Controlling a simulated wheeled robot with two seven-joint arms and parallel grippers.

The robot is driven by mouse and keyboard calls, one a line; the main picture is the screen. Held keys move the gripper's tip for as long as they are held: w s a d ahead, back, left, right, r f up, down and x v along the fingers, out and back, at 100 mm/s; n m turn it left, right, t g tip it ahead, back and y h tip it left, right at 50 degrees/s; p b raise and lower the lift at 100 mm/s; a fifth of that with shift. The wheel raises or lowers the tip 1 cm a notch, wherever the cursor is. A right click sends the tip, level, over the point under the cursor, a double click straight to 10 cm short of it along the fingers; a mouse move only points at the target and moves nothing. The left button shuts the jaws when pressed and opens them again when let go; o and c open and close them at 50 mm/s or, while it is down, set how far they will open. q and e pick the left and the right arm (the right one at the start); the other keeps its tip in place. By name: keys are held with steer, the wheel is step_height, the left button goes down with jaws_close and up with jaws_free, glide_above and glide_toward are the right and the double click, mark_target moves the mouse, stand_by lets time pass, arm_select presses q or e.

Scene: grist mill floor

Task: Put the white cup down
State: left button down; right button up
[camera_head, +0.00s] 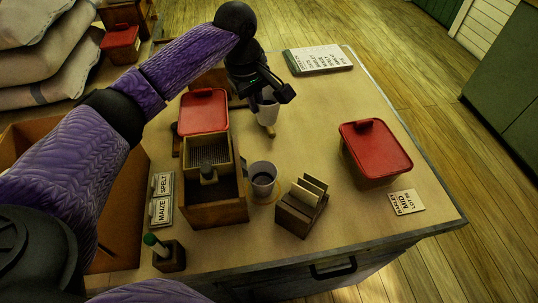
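My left gripper (268,94) reaches in from the left over the far middle of the table. My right gripper is out of view.
A card holder (297,215), red-lidded container (372,158), label card (406,202) and sign (318,59) are also on the table (325,115). The table middle is clear.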

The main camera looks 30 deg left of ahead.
arm_select(q)
steer(key=shift+n, duration=0.3)
steer(key=f+b, duration=0.2)
steer(key=f, duration=0.1)
steer(key=f+b, duration=0.1)
steer(key=f, duration=0.3)
steer(key=f+b, duration=0.2)
steer(key=f, duration=0.2)
steer(key=shift+w+a+f+b, duration=0.1)
steer(key=shift+a+f+b, duration=0.2)
steer(key=shift+a, duration=0.1)
steer(key=shift+r, duration=0.15)
steer(key=c, duration=0.8)
jaws_free()
steer(key=shift+c, duration=0.2)
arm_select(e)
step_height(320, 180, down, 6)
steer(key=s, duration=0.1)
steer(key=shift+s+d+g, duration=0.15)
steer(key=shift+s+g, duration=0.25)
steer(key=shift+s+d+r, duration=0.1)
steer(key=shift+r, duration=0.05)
